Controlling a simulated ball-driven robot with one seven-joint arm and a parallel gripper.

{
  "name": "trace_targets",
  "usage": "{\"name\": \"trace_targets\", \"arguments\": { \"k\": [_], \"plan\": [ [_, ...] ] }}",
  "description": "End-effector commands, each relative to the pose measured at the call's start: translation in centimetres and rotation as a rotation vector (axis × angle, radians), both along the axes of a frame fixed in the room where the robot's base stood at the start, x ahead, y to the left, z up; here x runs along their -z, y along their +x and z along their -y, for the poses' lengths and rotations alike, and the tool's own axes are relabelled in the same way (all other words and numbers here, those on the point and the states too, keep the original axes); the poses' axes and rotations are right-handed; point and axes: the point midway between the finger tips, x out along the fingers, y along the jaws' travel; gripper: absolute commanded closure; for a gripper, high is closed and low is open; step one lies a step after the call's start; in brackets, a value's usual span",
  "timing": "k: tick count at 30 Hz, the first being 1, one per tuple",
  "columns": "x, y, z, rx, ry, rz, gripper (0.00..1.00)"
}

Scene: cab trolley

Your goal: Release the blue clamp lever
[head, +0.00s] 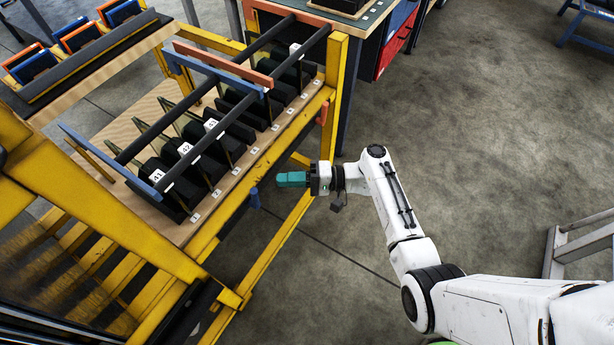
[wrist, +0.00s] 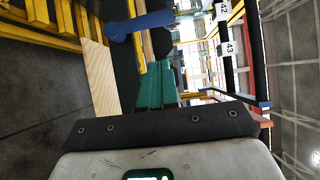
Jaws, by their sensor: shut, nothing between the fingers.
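The blue clamp lever (head: 255,197) shows as a small blue piece at the front edge of the yellow trolley, below its wooden shelf. In the wrist view the blue lever (wrist: 140,23) lies across the top, beyond my fingertips, with a rounded end to the left. My gripper (head: 280,179) has teal fingers and is shut and empty. It is just right of the lever in the head view, with a visible gap. The teal fingers also show closed together in the wrist view (wrist: 157,68). The lever's mounting is partly hidden.
The yellow trolley (head: 262,262) carries several dark cab parts with numbered tags on a wooden shelf (head: 120,130). Black rails and orange and blue bars cross above them. A workbench with a red drawer (head: 393,50) stands behind.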

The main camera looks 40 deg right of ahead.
Motion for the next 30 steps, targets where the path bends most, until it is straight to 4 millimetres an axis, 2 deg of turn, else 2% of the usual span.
{"name": "trace_targets", "arguments": {
  "k": [2, 6, 10, 30],
  "plan": [
    [-0.1, 0.9, -1.3, -0.003, 0.000, -0.001, 1.00],
    [-0.2, 0.4, -3.3, -0.002, 0.001, -0.003, 1.00],
    [-0.2, 0.4, -4.5, -0.001, 0.001, -0.001, 1.00],
    [-0.2, 0.2, -5.2, -0.001, -0.026, 0.007, 1.00]
  ]
}}
